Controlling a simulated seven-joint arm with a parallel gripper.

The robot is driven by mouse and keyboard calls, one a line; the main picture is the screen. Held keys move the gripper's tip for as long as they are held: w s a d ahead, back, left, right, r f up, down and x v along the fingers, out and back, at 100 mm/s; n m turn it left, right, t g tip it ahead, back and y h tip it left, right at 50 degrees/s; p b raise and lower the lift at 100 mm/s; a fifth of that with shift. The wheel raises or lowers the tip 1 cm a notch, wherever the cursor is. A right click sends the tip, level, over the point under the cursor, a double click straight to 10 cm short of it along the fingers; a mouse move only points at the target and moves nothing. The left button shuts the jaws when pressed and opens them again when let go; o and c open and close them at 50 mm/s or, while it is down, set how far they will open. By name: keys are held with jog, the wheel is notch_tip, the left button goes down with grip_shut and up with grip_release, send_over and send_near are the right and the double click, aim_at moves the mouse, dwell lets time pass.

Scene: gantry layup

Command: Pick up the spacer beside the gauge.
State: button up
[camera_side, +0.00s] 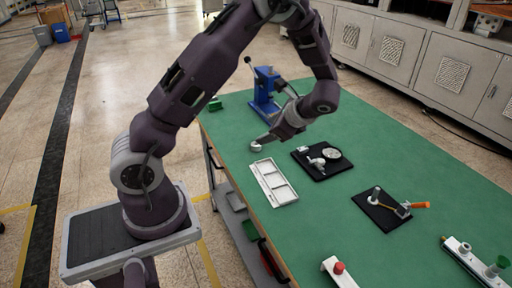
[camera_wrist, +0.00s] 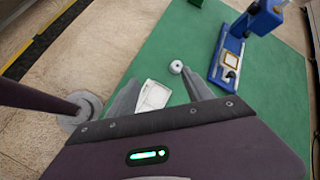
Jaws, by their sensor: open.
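My gripper (camera_side: 268,139) is over the table's left side, pointing down, with nothing seen between its fingers. In the wrist view its two fingers (camera_wrist: 160,78) are spread apart. A small pale round piece with a dark centre (camera_wrist: 176,66), perhaps a spacer, lies on the green top just past the right fingertip. In the side view a pale round shape (camera_side: 255,146) shows at the gripper's tip; I cannot tell if it is the same piece. The dial gauge (camera_side: 333,154) lies on a black mat right of my gripper, with a silver part (camera_side: 316,160) beside it.
A white compartmented tray (camera_side: 265,170) lies just in front of my gripper; it shows in the wrist view (camera_wrist: 152,96). A blue press (camera_side: 264,90) stands behind. A second black mat (camera_side: 380,215) holds a silver piece and an orange-handled tool. The green table (camera_side: 360,130) is otherwise mostly clear there.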

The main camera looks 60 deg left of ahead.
aim_at(257, 145)
jog(key=w+a+f+m+y, duration=0.1)
jog(key=a+f+m, duration=0.1)
jog(key=f, duration=0.2)
jog(key=w+a+f+m+y, duration=0.1)
jog(key=a+f+m+y, duration=0.1)
jog(key=f, duration=0.3)
jog(key=w+a+f+m+y, duration=0.1)
jog(key=a+f+m, duration=0.2)
jog(key=f, duration=0.1)
jog(key=shift+w+a+f+t, duration=0.1)
jog(key=shift+a+f+t, duration=0.05)
jog(key=shift+f+t, duration=0.25)
jog(key=shift+m+y, duration=0.3)
jog(key=x, duration=0.5)
jog(key=w+x, duration=0.1)
jog(key=x, duration=0.1)
jog(key=shift+a+f, duration=0.1)
jog(key=shift+a, duration=0.1)
jog(key=shift+c, duration=0.4)
